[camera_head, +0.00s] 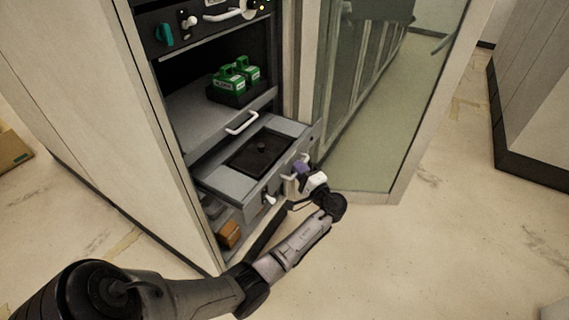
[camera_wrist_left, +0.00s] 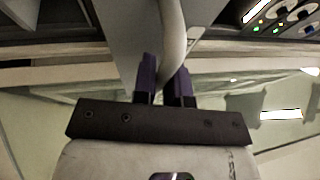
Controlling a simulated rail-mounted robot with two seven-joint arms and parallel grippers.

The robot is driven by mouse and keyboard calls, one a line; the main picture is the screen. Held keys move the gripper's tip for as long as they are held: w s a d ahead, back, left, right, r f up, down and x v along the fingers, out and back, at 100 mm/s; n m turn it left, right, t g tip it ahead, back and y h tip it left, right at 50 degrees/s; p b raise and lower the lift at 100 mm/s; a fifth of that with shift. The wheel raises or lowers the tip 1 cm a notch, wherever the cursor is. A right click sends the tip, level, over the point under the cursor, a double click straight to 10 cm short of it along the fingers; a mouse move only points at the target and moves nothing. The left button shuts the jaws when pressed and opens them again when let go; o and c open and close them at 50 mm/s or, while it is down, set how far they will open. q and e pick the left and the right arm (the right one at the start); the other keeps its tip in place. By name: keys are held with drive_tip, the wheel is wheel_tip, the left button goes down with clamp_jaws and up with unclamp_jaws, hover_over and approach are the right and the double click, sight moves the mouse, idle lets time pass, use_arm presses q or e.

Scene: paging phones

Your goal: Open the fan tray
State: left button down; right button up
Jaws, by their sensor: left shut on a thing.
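The fan tray (camera_head: 228,184) is a grey drawer with a dark square panel (camera_head: 262,153) on top. It sticks out of the open cabinet, below a grey shelf. My left gripper (camera_head: 301,168) is at the right part of the tray's front, its purple fingers partly covering the pale handle there. In the left wrist view, the fingers (camera_wrist_left: 167,88) are shut around the pale handle bar (camera_wrist_left: 173,45). A white knob-like part (camera_head: 269,198) shows on the left part of the tray's front. My right gripper is not in view.
Green blocks (camera_head: 236,77) sit in a dark holder on the shelf (camera_head: 205,118) above, which has a white handle (camera_head: 241,123). An orange-brown box (camera_head: 229,234) lies below the tray. An open glass door (camera_head: 385,110) stands at the right. The floor in front is clear.

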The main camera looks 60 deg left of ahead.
use_arm(q)
drive_tip(key=w+d+b, duration=0.1)
drive_tip(key=w+d, duration=0.2)
drive_tip(key=d, duration=0.2)
drive_tip(key=shift+d, duration=0.25)
drive_tip(key=c, duration=1.2)
unclamp_jaws()
